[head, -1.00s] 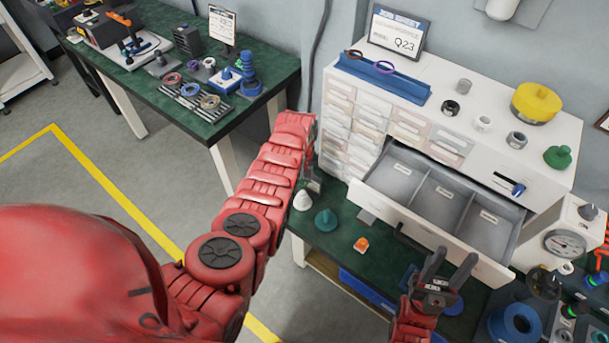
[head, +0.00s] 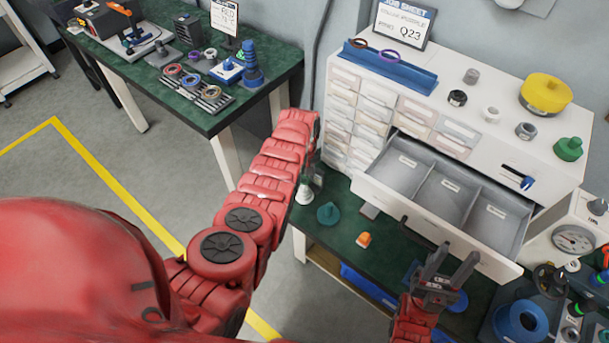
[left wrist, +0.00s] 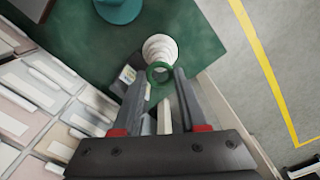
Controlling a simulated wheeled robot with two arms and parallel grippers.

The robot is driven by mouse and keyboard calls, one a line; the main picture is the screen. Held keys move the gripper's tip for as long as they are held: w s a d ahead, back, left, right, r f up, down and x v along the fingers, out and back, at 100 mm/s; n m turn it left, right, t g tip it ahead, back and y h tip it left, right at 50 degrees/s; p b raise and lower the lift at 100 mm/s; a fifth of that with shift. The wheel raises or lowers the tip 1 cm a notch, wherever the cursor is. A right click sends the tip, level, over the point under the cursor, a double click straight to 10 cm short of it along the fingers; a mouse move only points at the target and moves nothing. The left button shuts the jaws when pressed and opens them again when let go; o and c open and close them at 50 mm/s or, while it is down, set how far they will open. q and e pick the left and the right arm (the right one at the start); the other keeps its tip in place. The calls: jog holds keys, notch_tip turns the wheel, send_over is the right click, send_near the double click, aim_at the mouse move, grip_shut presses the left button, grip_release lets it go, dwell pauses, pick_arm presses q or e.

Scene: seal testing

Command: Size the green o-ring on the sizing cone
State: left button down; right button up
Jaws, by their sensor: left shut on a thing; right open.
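The green o-ring (left wrist: 149,73) is between the fingertips of my left gripper (left wrist: 160,77) in the left wrist view. The gripper is shut on it. The white stepped sizing cone (left wrist: 160,46) stands on the green bench just beyond the ring; I cannot tell whether they touch. In the head view, the white cone (head: 304,195) is at the bench's left end, with my left gripper (head: 315,173) just above it, small and partly hidden. The ring is too small to make out there. My right gripper (head: 456,258) is open and empty in front of the open drawer.
A teal cone-shaped piece (head: 328,214) and an orange piece (head: 364,240) sit on the bench. An open three-compartment drawer (head: 440,190) juts out from the white cabinet (head: 455,105). A gauge device (head: 575,240) stands at right. A second bench (head: 205,120) is behind left.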

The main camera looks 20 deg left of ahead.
pick_arm(q)
jog(key=shift+f+b, duration=1.55)
jog(key=shift+f, duration=0.2)
jog(key=shift+c, duration=1.8)
grip_release()
jog(key=shift+r, duration=0.15)
notch_tip(320, 180, up, 9)
jog(key=p, duration=0.8)
